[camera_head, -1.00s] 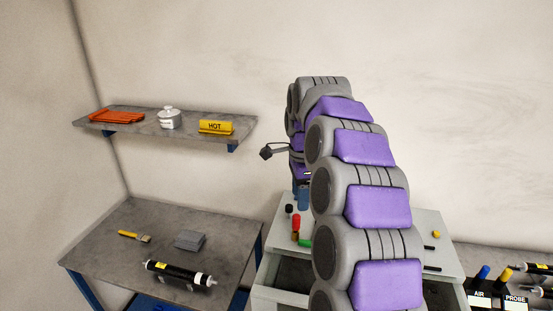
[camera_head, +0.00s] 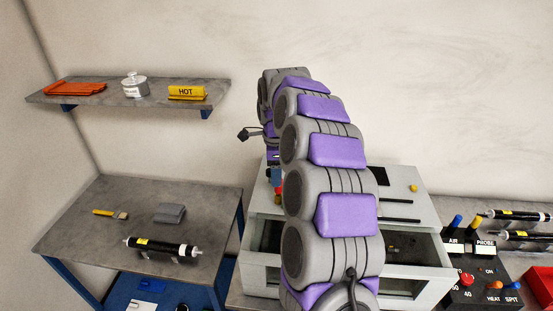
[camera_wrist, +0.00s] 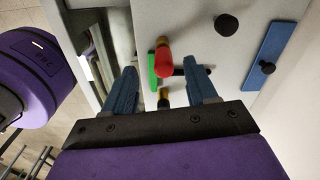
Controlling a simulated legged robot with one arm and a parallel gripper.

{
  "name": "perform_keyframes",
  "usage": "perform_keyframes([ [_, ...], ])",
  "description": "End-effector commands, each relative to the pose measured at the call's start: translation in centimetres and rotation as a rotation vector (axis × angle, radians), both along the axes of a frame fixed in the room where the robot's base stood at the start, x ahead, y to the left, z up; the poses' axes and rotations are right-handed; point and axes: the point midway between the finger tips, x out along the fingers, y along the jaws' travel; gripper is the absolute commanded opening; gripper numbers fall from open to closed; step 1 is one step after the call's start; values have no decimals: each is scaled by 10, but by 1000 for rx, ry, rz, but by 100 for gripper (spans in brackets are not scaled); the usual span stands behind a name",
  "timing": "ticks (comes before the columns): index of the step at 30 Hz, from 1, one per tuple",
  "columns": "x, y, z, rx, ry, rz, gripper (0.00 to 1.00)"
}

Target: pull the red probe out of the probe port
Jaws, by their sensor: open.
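A red-handled piece, which looks like the red probe (camera_wrist: 164,60), stands on the light grey cabinet top in the wrist view. A green piece (camera_wrist: 152,72) sits beside it, and a dark bar lies to its right. My gripper (camera_wrist: 163,68) is open, with its two blue fingers apart on either side of the red piece in the picture; I cannot tell whether they touch it. The port itself is not clearly visible.
A black knob (camera_wrist: 227,25) and a blue plate (camera_wrist: 270,55) are on the right in the wrist view. The cabinet (camera_head: 420,215) has open bays below its top. A control box (camera_head: 478,262) labelled AIR and PROBE stands at right. A side table (camera_head: 75,235) is at left.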

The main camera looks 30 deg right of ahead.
Motion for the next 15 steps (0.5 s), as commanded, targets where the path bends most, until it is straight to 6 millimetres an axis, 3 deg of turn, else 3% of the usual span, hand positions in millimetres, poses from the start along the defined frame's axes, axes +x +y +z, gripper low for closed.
perform_keyframes([
  [6, -1, -3, -40, 5, 1, -1, 57],
  [15, 0, 0, -67, -1, -2, -1, 57],
])
